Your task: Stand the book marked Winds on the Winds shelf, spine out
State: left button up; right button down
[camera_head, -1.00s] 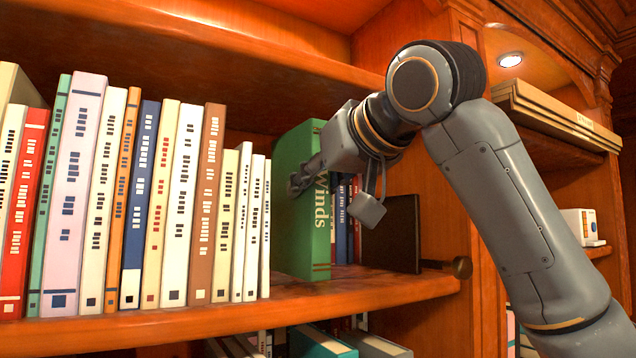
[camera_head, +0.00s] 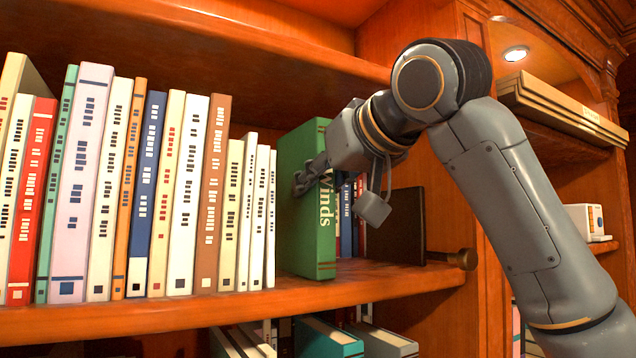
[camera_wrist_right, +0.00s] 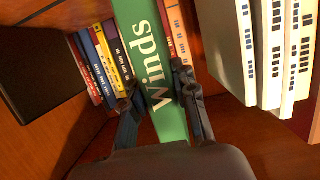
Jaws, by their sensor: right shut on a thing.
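The green book marked Winds (camera_head: 308,235) stands upright on the shelf board (camera_head: 230,306), its lettered spine facing out, in the gap right of the white books. My right gripper (camera_head: 314,174) reaches in from the right and is shut on this book. In the right wrist view my right gripper's fingers (camera_wrist_right: 162,108) lie on either side of the green spine (camera_wrist_right: 149,60). The gripper hides part of the title in the head view. My left gripper is in neither view.
A row of upright books (camera_head: 150,190) fills the shelf to the left. Several smaller books (camera_head: 350,215) stand behind and right of the green one. More books (camera_head: 330,338) stand below.

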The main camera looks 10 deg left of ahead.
jog(key=c, duration=1.1)
grip_release()
jog(key=shift+s, duration=0.1)
jog(key=shift+o, duration=0.6)
jog(key=shift+f, duration=0.1)
jog(key=v, duration=1.2)
